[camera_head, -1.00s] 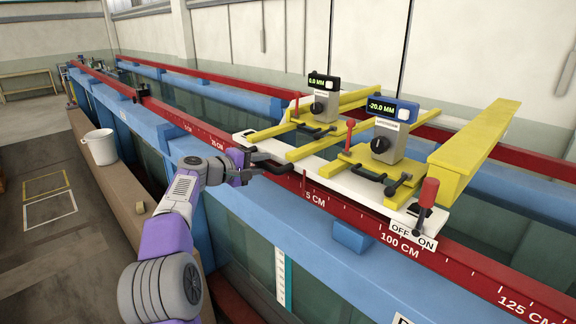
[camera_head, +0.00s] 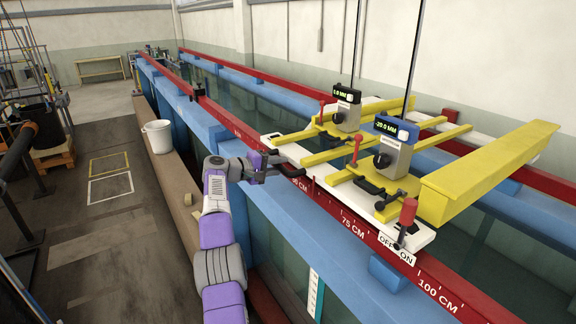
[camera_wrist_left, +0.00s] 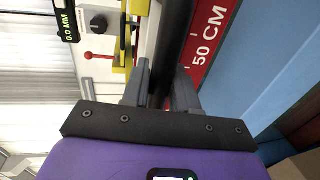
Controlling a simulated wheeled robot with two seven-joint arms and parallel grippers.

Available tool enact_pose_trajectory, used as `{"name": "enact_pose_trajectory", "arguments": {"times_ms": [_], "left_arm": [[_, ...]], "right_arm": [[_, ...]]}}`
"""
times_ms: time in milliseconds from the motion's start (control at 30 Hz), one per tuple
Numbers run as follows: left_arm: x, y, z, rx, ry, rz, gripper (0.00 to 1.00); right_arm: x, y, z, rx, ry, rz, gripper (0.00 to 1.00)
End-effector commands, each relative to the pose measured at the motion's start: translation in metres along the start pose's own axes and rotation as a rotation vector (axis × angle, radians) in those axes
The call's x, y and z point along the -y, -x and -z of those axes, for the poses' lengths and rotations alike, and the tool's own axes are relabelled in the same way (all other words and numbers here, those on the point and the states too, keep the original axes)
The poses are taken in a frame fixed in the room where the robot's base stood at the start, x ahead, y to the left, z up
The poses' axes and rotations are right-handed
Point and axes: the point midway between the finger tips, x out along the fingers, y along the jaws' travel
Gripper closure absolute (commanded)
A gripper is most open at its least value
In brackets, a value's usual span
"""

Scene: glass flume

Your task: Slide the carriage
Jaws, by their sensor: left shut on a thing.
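The carriage (camera_head: 318,178) is a white plate with yellow beams, riding across the red rails of the flume. Two grey gauge heads with black knobs and green displays stand on it, a near one (camera_head: 394,150) and a far one (camera_head: 345,110). A red-handled lever (camera_head: 407,218) stands by the OFF/ON label at its near end. My left gripper (camera_head: 270,168) is at the plate's far front corner, shut on the black handle bar (camera_head: 293,170). In the left wrist view, the fingers (camera_wrist_left: 164,85) lie on both sides of the dark bar (camera_wrist_left: 174,40). My right gripper is out of view.
The red rail (camera_head: 440,285) carries a centimetre scale along the blue flume frame. A small dark block (camera_head: 196,90) sits on this rail farther along. A white bucket (camera_head: 158,136) stands on the brown ledge at left. The rail between carriage and block looks clear.

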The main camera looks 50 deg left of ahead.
Motion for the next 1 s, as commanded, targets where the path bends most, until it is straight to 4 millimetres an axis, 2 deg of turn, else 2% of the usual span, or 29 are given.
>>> {"name": "enact_pose_trajectory", "arguments": {"times_ms": [533, 567, 667, 1000], "left_arm": [[0.0017, 0.0038, 0.005, -0.003, 0.002, 0.001, 1.0], [0.0017, 0.0038, 0.005, -0.003, 0.002, 0.001, 0.67], [0.0016, 0.0038, 0.0049, -0.003, 0.002, 0.001, 0.53], [0.0018, 0.0085, 0.0052, -0.004, 0.001, 0.001, 0.53]], "right_arm": [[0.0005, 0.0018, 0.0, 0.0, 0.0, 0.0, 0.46], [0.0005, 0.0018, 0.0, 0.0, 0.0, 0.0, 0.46], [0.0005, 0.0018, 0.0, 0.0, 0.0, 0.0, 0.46], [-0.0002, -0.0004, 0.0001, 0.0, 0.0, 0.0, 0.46]]}}
